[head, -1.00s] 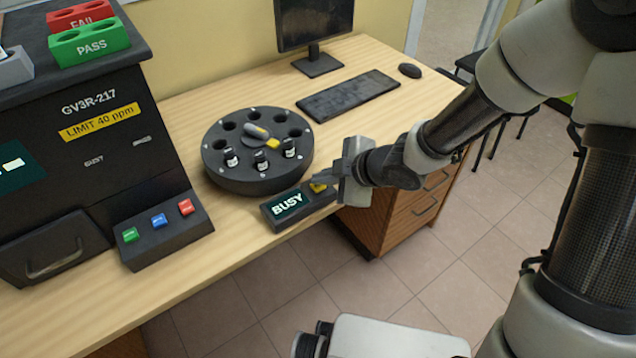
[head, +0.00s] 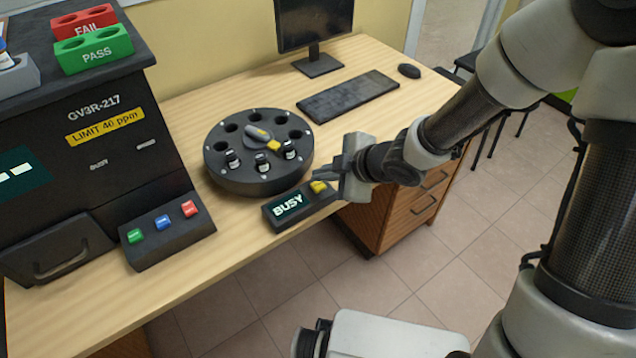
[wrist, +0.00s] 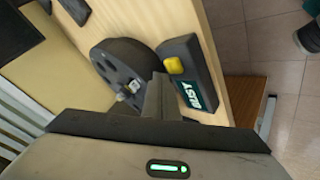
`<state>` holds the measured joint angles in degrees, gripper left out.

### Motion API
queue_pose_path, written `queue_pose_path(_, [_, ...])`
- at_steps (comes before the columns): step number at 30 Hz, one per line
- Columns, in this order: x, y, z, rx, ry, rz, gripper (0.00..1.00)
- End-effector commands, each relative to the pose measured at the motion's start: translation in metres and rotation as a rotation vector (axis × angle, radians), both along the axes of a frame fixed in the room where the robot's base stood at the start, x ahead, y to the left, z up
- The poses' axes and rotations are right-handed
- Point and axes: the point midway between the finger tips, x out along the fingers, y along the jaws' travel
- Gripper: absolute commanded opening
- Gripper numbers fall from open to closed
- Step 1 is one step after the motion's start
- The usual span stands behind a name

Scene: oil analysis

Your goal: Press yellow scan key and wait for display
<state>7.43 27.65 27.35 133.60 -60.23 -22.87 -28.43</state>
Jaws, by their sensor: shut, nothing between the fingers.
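The yellow scan key (head: 318,187) sits at the right end of a small black console at the table's front edge. The console's display (head: 289,205) reads BUSY. In the wrist view my gripper's fingers (wrist: 160,88) show beside the console, apart from the key.
A round black carousel (head: 258,160) with several vials stands behind the console. The analyser (head: 90,150) with a button panel (head: 165,240) is at the left. A keyboard (head: 348,96), mouse (head: 409,71) and monitor (head: 315,25) are at the back. Bare table lies left of the console.

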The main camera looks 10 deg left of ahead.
Motion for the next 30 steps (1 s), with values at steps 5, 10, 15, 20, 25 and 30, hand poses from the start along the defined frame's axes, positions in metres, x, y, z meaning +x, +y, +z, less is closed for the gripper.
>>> queue_pose_path(5, [0.000,0.000,0.017,0.000,0.000,0.000,0.00])
queue_pose_path(10, [0.000,0.000,0.035,0.000,0.000,0.000,0.00])
queue_pose_path(15, [0.000,0.000,0.050,0.000,0.000,0.000,0.00])
queue_pose_path(20, [0.000,0.000,0.050,0.000,0.000,0.000,0.00])
queue_pose_path(25, [0.000,0.000,0.049,0.000,0.000,0.000,0.00])
queue_pose_path(30, [0.000,0.000,0.049,0.000,0.000,0.000,0.00])
